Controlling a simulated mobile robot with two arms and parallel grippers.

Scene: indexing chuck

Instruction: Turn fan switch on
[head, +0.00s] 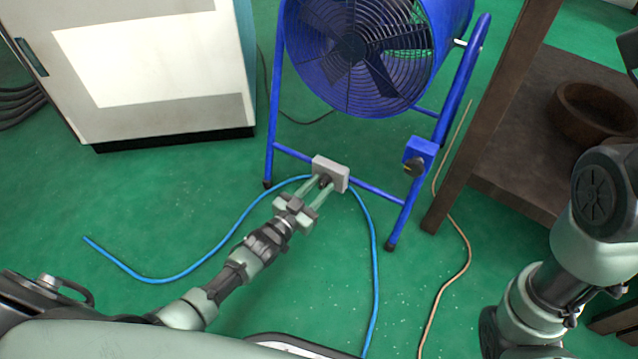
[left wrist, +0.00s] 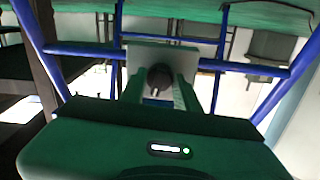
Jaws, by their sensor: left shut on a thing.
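A blue drum fan (head: 352,48) stands on a blue tube frame. A grey switch box (head: 331,170) with a dark knob (head: 325,181) is on the frame's low crossbar. My left gripper (head: 321,188) reaches up to this box, its two pale fingers shut on the knob from both sides. In the left wrist view the dark knob (left wrist: 160,77) sits between the fingers, in front of the grey box (left wrist: 150,54).
A blue box (head: 421,152) with a dark knob sits on the fan frame's right leg. A blue cable (head: 374,262) and a tan cable (head: 466,250) lie on the green floor. A white cabinet (head: 150,70) stands left; a brown shelf (head: 520,130) with a bowl (head: 590,112) stands right.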

